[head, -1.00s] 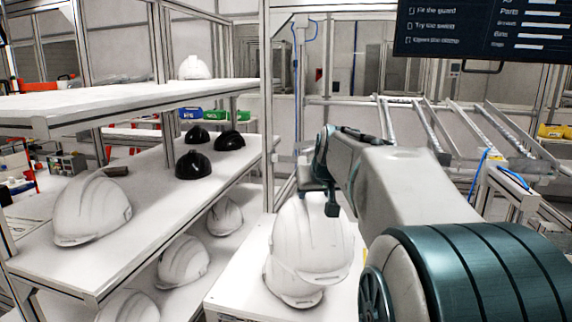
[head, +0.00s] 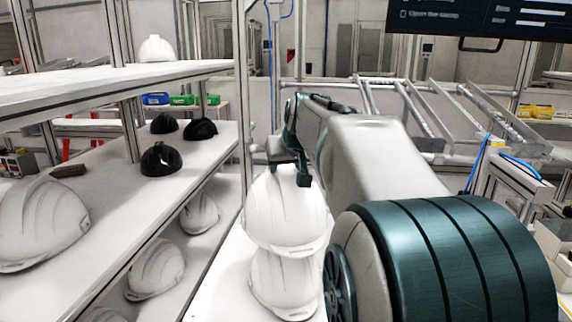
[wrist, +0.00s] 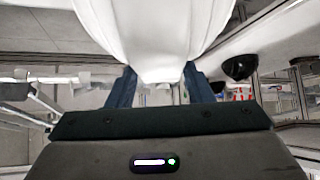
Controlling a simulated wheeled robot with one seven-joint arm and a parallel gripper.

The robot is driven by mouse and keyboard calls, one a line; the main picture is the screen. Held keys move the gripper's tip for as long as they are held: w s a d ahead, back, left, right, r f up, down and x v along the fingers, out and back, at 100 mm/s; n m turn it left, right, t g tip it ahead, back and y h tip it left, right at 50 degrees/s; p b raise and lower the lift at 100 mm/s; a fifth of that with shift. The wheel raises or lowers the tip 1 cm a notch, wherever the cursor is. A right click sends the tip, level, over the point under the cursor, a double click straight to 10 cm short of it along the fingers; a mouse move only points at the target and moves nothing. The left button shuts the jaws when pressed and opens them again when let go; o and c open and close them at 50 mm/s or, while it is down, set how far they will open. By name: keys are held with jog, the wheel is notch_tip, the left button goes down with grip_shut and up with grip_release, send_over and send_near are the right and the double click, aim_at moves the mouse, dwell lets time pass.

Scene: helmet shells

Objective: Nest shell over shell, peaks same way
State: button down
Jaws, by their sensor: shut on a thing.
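My gripper (head: 292,172) is shut on the top of a white helmet shell (head: 286,215), which hangs roughly upright. The wrist view shows this held shell (wrist: 160,32) between the two dark fingers. A second white shell (head: 284,285) stands directly below it in the head view, on a white surface (head: 222,283). The held shell's rim covers the lower shell's crown in the picture. I cannot tell whether the two touch. Most of the lower shell's body shows below the held one. Which way its peak points is unclear.
A shelf (head: 112,215) on the left carries a large white shell (head: 38,222) and several black shells (head: 160,160). More white shells (head: 155,268) stand on the level below. A shelf post (head: 241,95) rises just left of the held shell. A roller rack (head: 440,110) stands behind right.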

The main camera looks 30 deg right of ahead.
aim_at(296, 209)
jog(key=shift+s, duration=0.15)
jog(key=shift+f+b, duration=0.2)
jog(key=shift+b, duration=0.1)
notch_tip(296, 209, down, 11)
jog(key=b, duration=0.9)
jog(key=shift+a+f+b, duration=0.1)
jog(key=shift+f+b, duration=1.6)
jog(key=shift+f, duration=0.1)
jog(key=c, duration=0.6)
grip_release()
jog(key=p+v, duration=0.2)
jog(key=v, duration=1.2)
